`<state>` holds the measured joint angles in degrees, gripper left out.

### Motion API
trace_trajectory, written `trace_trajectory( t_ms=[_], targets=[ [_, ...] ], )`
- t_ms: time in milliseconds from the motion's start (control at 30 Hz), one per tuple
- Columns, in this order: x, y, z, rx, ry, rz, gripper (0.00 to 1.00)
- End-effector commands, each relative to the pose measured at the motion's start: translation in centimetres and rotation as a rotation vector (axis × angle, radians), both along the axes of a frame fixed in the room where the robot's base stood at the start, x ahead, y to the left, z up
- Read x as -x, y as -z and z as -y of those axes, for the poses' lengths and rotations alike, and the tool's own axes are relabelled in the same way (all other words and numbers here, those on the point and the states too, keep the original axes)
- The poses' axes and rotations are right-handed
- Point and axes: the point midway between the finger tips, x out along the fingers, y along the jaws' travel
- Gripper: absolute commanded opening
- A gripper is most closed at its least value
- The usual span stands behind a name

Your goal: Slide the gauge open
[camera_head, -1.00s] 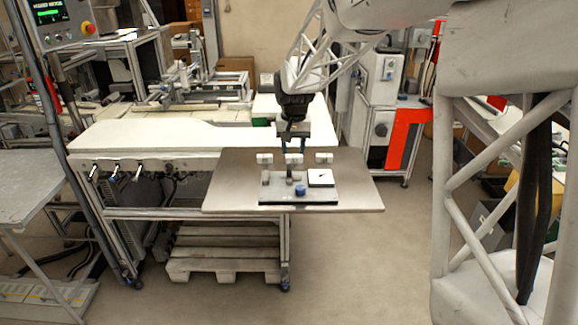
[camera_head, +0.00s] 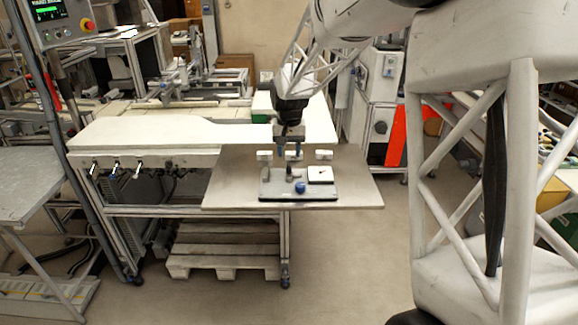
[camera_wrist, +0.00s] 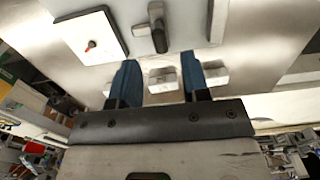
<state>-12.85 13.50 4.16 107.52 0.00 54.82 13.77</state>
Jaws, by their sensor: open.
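The gauge stands on a dark-edged grey base plate (camera_head: 328,195) on the metal table. It has a left grey upright block (camera_head: 267,173), a darker upright piece (camera_head: 289,172) to its right, and a white square dial (camera_head: 320,174) with a dark pointer. In the wrist view the darker piece (camera_wrist: 158,30), the other block (camera_wrist: 216,20) and the dial (camera_wrist: 92,35) show near the top edge. A gap shows between the two uprights. My gripper (camera_head: 290,152) is open and empty, behind and above the uprights. Its blue fingers (camera_wrist: 160,80) are apart, with nothing between them touching.
A blue knob (camera_head: 300,187) sits at the plate's front. Three small white blocks stand behind the plate: left (camera_head: 264,155), middle, partly behind my fingers, and right (camera_head: 323,154). The metal table (camera_head: 355,192) is bare to the right and left of the plate.

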Motion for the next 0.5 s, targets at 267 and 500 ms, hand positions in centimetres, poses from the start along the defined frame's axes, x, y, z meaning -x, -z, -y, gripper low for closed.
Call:
trace_trajectory(
  t_ms=[267,500],
  targets=[
    [0.0,3.5,0.0,0.000,0.000,-0.001,0.43],
    [0.0,5.4,0.0,0.000,0.000,0.000,0.43]
  ],
)
